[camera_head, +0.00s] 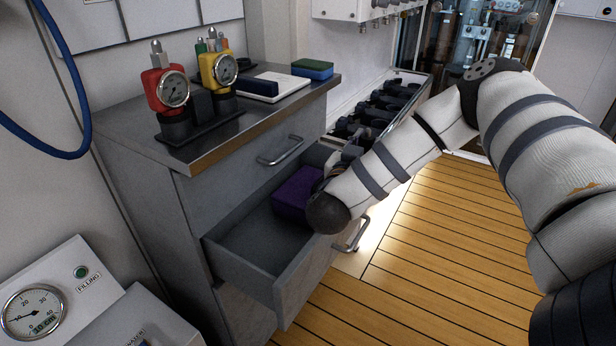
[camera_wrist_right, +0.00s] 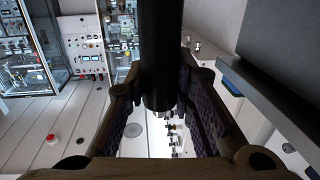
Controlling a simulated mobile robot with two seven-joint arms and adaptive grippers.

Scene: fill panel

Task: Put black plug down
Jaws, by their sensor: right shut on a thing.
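A black cylindrical plug (camera_wrist_right: 162,55) stands out between the fingers of my right gripper (camera_wrist_right: 160,88) in the right wrist view. The fingers, with dark purple inner pads, are shut on it. The plug runs up out of the top of that view, so its far end is hidden. In the head view my right arm reaches over the open drawer (camera_head: 240,262), and my wrist hides most of the gripper and the plug. My left gripper is not in view.
A purple block (camera_head: 292,192) lies in the drawer, whose near-left floor is bare. The cabinet top (camera_head: 215,137) bears red (camera_head: 168,90) and yellow (camera_head: 220,70) gauges and a sponge (camera_head: 312,69). A rack (camera_head: 428,90) of several black items stands behind. The wooden floor (camera_head: 440,250) is clear.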

